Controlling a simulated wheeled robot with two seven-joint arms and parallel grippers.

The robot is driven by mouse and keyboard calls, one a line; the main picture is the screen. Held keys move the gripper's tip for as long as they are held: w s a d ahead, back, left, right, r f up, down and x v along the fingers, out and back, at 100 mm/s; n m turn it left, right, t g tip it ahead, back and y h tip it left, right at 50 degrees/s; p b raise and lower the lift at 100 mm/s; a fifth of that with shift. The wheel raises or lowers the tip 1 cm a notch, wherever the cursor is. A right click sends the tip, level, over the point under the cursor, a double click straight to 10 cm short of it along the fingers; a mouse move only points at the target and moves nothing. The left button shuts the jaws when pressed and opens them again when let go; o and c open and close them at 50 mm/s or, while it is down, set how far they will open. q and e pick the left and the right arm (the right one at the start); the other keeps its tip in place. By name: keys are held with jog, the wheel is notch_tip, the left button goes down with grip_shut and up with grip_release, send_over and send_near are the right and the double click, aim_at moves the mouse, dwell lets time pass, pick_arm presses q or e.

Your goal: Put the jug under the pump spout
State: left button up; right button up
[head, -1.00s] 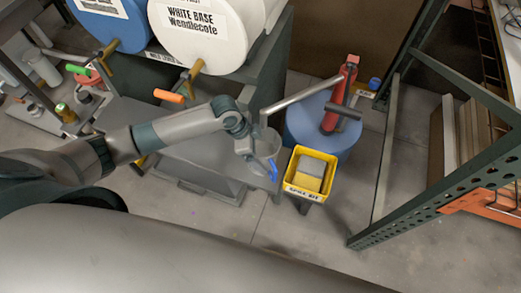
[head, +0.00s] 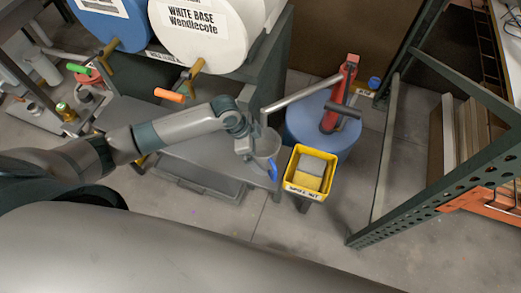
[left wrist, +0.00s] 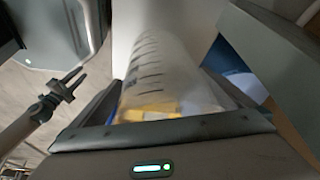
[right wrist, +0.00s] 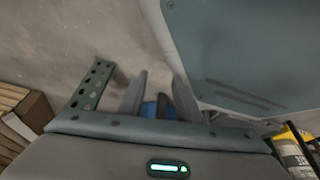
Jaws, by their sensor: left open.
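The jug (head: 268,143) is a translucent grey container with a blue handle. In the head view it stands beside my left gripper (head: 250,155), just below the end of the pump's grey spout (head: 290,97). The red pump (head: 338,95) stands on a blue drum (head: 305,122). In the left wrist view the jug (left wrist: 160,65), with dark graduation marks, fills the space between the open fingers of my left gripper (left wrist: 175,110). The jug's base is partly hidden by the gripper. My right gripper (right wrist: 158,97) shows only in its wrist view, with fingers apart and nothing held.
A yellow spill kit bin (head: 306,188) stands right of the jug, in front of the drum. White (head: 205,40) and blue (head: 112,22) drums with taps lie on the rack at left. A green metal upright (head: 440,205) stands at right.

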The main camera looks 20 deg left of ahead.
pick_arm(q)
jog(key=p+v, duration=0.7)
jog(key=shift+r, duration=0.2)
pick_arm(e)
jog(key=s+d+r+g, duration=0.1)
jog(key=s+d, duration=0.1)
jog(key=s, duration=0.4)
jog(key=s+d+r+g+h, duration=0.1)
jog(key=s+d+r+g, duration=0.1)
jog(key=s, duration=0.4)
jog(key=shift+d+r, duration=0.2)
jog(key=shift+d, duration=0.1)
